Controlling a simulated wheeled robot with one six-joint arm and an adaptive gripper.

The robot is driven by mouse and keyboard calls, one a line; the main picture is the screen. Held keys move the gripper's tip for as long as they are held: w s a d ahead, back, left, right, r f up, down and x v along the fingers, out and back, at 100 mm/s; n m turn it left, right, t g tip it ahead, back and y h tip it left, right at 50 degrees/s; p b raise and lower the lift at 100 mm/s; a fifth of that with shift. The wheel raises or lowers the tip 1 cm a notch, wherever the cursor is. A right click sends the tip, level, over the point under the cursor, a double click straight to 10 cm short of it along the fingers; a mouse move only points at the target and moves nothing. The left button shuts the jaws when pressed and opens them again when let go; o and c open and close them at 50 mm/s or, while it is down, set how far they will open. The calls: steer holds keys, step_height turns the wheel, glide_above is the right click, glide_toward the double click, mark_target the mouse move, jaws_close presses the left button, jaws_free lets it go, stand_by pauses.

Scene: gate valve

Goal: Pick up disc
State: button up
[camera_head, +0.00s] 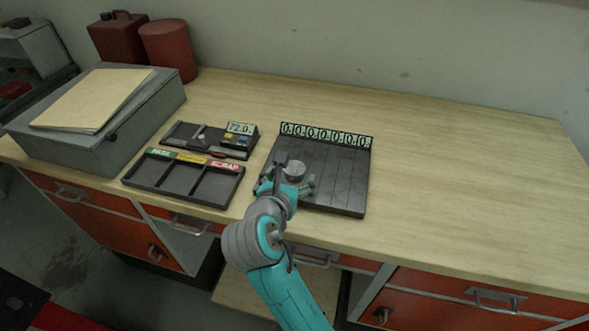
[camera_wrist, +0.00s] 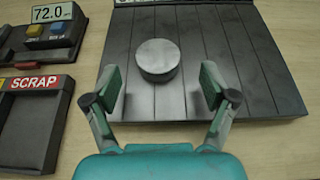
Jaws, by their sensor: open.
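The disc (camera_wrist: 158,60) is a short grey metal cylinder lying flat on a dark slatted board. In the head view the disc (camera_head: 294,171) is near the board's left side, just beyond my gripper. My gripper (camera_wrist: 162,82) is open and empty, with one finger to each side and the disc a little ahead of the fingertips. In the head view my gripper (camera_head: 285,184) is low over the board's front left part. Whether the fingers touch the board cannot be told.
The slatted board (camera_head: 345,185) has a row of number displays (camera_head: 326,134) at its back. Left of it are a gauge unit (camera_head: 185,138) reading 72.0 and a sorting tray (camera_head: 184,195) with a SCRAP label. A grey box (camera_head: 95,115) stands far left. The bench's right side is clear.

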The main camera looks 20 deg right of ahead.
mark_target(294, 169)
steer(key=x, duration=0.3)
steer(key=shift+w+d, duration=0.15)
steer(key=shift+w, duration=0.25)
steer(key=c, duration=1.6)
